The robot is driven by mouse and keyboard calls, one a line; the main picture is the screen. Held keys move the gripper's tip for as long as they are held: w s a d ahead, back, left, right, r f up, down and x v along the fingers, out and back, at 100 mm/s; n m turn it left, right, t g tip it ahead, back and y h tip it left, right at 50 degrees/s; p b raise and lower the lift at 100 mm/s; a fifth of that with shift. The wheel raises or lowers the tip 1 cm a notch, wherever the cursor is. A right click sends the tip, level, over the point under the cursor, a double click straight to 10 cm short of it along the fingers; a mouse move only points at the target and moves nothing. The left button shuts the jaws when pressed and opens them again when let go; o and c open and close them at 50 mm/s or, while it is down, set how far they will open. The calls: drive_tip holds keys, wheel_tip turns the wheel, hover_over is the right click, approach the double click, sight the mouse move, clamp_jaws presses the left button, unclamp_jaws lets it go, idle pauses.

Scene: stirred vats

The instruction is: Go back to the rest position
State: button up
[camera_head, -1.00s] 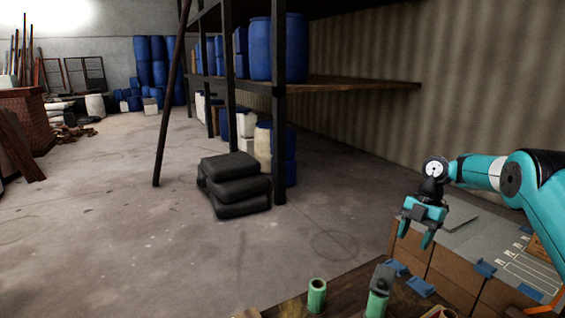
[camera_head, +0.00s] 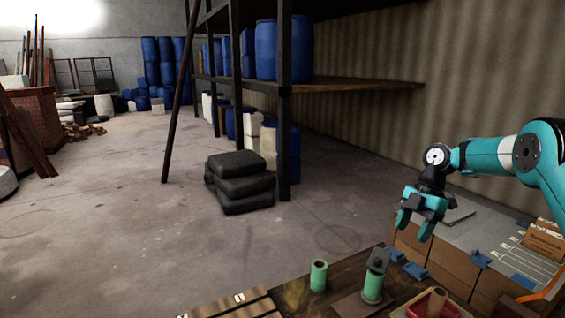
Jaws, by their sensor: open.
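My gripper (camera_head: 415,225) hangs at the end of my teal arm (camera_head: 490,156) on the right of the head view. Its two teal fingers point down and stand apart with nothing between them. It is in the air, over or in front of the left part of a grey-topped bench (camera_head: 462,240); the exact height cannot be told.
Below it a dark wooden table holds a green cylinder (camera_head: 318,275), a green cylinder with a grey top (camera_head: 374,277) and a red container (camera_head: 437,300). Blue pieces (camera_head: 480,259) lie on the bench. Black sacks (camera_head: 240,182) lie by the shelf rack (camera_head: 284,110). Open floor (camera_head: 110,240) is at left.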

drive_tip(key=s+a+r+m+t+b, duration=0.1)
drive_tip(key=s+a+r+m, duration=0.35)
drive_tip(key=s+a, duration=0.3)
drive_tip(key=s+a+r+m+b, duration=0.2)
drive_tip(key=s+a+r+m, duration=0.2)
drive_tip(key=s+a+r, duration=0.3)
drive_tip(key=s+a+f+m, duration=0.1)
drive_tip(key=s+m, duration=0.1)
drive_tip(key=s, duration=0.5)
drive_tip(key=s+f+m+t+b, duration=0.1)
drive_tip(key=s+m, duration=0.2)
drive_tip(key=s, duration=0.4)
drive_tip(key=s+a+f+m, duration=0.1)
drive_tip(key=s+m, duration=0.2)
drive_tip(key=s, duration=0.5)
drive_tip(key=shift+a+f+y, duration=0.3)
drive_tip(key=shift+a+f, duration=0.05)
drive_tip(key=shift+f, duration=0.05)
